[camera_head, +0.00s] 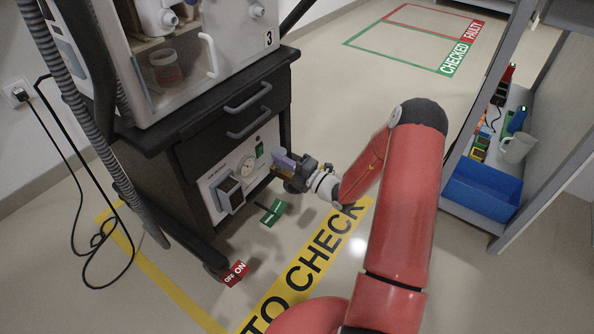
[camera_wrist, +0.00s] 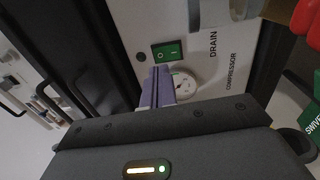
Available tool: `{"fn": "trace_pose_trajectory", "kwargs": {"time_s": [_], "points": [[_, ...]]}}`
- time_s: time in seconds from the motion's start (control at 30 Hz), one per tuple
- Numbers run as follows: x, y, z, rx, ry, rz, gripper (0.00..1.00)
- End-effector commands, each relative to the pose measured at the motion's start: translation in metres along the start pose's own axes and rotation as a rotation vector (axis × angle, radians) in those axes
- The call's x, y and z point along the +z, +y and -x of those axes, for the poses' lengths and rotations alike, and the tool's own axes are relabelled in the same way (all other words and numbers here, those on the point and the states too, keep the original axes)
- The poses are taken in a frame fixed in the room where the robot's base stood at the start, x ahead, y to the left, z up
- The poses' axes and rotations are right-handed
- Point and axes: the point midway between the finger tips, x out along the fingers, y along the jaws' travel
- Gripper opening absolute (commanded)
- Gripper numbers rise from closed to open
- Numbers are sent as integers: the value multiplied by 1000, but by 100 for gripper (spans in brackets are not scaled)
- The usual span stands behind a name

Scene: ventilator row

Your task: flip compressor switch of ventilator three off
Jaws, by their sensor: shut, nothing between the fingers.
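The ventilator marked 3 (camera_head: 268,39) stands at the left on a dark cart. The green compressor switch (camera_wrist: 167,52) shows in the wrist view, with O and I marks, on the panel beside the word COMPRESSOR. It is also a small green patch in the head view (camera_head: 259,149). My gripper (camera_wrist: 157,72) is shut and empty. Its purple fingertips are close in front of the switch's lower edge; I cannot tell whether they touch. Which way the rocker is tilted is unclear.
A round white socket or fitting (camera_wrist: 184,84) lies beside my fingers. A shelf with a blue bin (camera_head: 485,193) stands at the right. Floor between is clear.

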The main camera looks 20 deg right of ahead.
Motion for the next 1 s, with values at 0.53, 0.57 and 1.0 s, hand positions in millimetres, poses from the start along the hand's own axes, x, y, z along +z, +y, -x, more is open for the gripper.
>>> {"fn": "trace_pose_trajectory", "kwargs": {"time_s": [0.53, 0.57, 1.0], "points": [[0, 0, -51, 0, 0, -1, 0], [0, 0, -51, 0, 0, -1, 0], [0, 2, -56, 0, -1, 1, 0]]}}
